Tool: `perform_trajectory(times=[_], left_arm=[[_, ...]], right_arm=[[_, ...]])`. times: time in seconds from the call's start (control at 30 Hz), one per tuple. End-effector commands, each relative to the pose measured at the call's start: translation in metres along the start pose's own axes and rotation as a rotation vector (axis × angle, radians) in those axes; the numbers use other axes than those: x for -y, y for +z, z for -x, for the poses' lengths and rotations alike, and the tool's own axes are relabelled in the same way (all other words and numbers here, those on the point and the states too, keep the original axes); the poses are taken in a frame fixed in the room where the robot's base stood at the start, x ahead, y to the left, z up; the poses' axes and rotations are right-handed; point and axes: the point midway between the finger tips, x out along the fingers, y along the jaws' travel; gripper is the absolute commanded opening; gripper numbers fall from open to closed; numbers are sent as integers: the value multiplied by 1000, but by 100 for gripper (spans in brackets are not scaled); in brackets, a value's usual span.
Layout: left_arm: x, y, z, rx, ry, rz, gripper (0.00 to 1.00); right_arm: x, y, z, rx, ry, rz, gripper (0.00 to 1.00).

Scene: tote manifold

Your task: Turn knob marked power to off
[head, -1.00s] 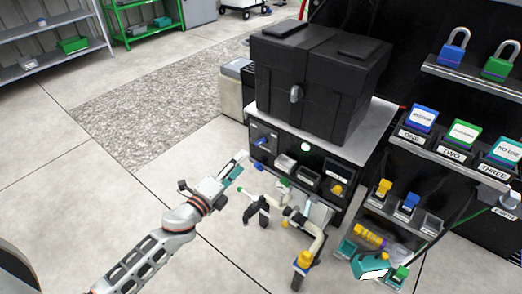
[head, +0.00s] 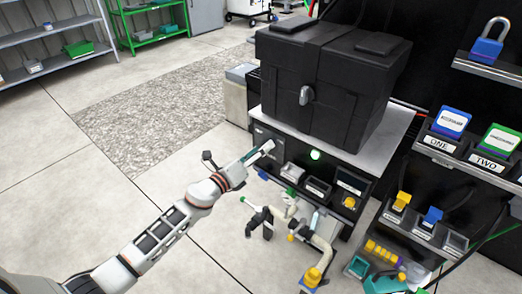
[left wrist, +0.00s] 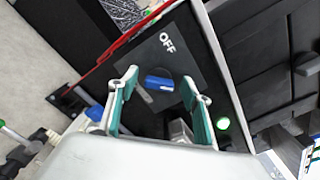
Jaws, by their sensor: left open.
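The power knob (left wrist: 159,83) is a blue bar-shaped knob on a dark plate (left wrist: 185,50) marked OFF in the left wrist view. The plate is on the front of the metal-topped cabinet (head: 374,148). My left gripper (left wrist: 158,90) is open, with its teal-lined fingers on either side of the knob in that view. I cannot tell whether they touch it. In the head view my left gripper (head: 258,156) is at the cabinet's left front and hides the knob. My right gripper is not in view.
A black case (head: 335,80) stands on the cabinet. A green light (head: 315,155) glows on its front. Pipes with valves (head: 300,225) are below, close to my left arm. Racks with padlocks (head: 487,45) and labelled bins are at right. The floor at left is clear.

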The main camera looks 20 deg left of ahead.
Motion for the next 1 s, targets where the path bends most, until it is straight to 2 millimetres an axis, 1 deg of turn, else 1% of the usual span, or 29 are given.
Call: perform_trajectory(times=[0.1, 0.3, 0.33, 0.37, 0.4, 0.47, 0.5, 0.77, 1.0], left_arm=[[0, 0, -4, -1, 0, 0, 49], [0, 0, -4, 0, 0, 1, 49], [0, 0, -4, 0, 0, 1, 46], [0, 0, -4, 0, 0, 1, 38], [0, 0, -4, 0, 0, 1, 28], [0, 0, -4, 0, 0, 1, 12], [0, 0, -4, 0, 0, 1, 10], [0, 0, -4, 0, 0, 16, 10], [1, 1, -4, 1, -2, 110, 10]], right_arm=[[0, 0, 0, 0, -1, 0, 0], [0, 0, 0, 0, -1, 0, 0], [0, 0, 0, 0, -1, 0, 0], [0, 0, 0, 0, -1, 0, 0], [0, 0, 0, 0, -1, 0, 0], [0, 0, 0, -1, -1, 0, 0], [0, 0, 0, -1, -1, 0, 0], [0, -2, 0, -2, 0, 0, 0], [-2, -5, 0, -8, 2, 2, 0]])
